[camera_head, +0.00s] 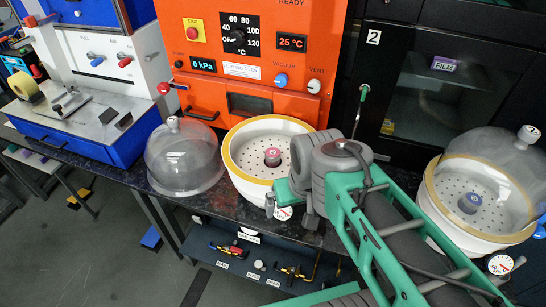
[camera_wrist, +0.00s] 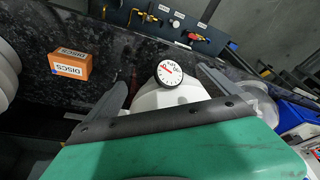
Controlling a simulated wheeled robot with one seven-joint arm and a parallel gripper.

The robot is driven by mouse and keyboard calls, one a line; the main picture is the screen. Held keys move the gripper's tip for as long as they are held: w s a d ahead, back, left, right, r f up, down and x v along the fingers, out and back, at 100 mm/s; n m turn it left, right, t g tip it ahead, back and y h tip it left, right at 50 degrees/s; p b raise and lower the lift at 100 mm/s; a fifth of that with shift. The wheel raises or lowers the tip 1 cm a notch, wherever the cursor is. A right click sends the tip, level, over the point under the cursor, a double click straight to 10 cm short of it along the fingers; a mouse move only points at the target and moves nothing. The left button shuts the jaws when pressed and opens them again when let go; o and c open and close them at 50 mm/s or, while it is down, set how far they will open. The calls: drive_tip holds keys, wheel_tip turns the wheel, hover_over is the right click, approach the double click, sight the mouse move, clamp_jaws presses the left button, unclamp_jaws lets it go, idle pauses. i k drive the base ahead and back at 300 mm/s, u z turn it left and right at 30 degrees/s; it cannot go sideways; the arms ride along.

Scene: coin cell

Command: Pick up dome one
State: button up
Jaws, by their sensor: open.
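A clear dome (camera_head: 184,158) with a white knob stands upright on the dark counter at the left, beside a white round base (camera_head: 235,172) with a yellow rim. A second clear dome (camera_head: 495,160) sits over another white base (camera_head: 440,215) at the far right. I see no number on either dome. My gripper (camera_head: 271,203) is at the front of the left base, right of the left dome and apart from it. In the wrist view my gripper (camera_wrist: 163,80) is open and empty, with the gauge (camera_wrist: 170,73) of a white base showing between its fingers. Clear dome glass (camera_wrist: 257,106) shows at right.
An orange oven (camera_head: 255,50) stands behind the left base, and a black cabinet (camera_head: 440,90) behind the right one. A blue-and-white press (camera_head: 95,110) is left of the left dome. The wrist view shows an orange DISCS box (camera_wrist: 70,65) on the counter.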

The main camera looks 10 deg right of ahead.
sight(183, 158)
drive_tip(key=k, duration=0.65)
drive_tip(key=u, duration=0.85)
drive_tip(key=i, duration=1.15)
drive_tip(key=u, duration=0.9)
